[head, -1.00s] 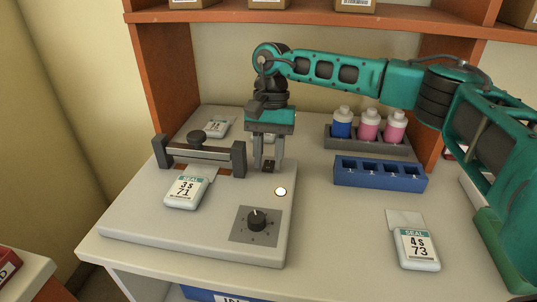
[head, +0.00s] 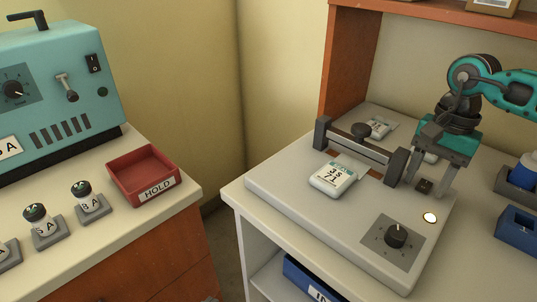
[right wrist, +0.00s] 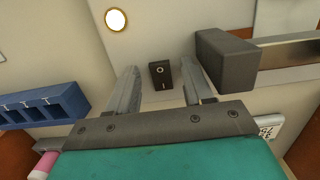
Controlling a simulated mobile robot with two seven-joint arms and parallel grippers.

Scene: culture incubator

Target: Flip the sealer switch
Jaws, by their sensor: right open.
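The sealer (head: 330,218) is a pale flat slab on the right bench, with a grey sealing bar (head: 360,152) across it and a black knob (head: 395,235) at the front. Its small black rocker switch (head: 424,186) lies right of the bar. The right wrist view shows the switch (right wrist: 161,74) with O and I marks; which side is pressed is unclear. A round lamp (head: 430,217) near it glows pale. My right gripper (head: 428,180) points down, open and empty, its fingers on either side of the switch. My left gripper is out of view.
A white bag labelled 3s 71 (head: 333,177) lies on the sealer before the bar. Blue racks (head: 517,228) stand at the right. On the left bench are a teal machine (head: 55,85), a red HOLD tray (head: 143,177) and several small labelled vials. A gap separates the benches.

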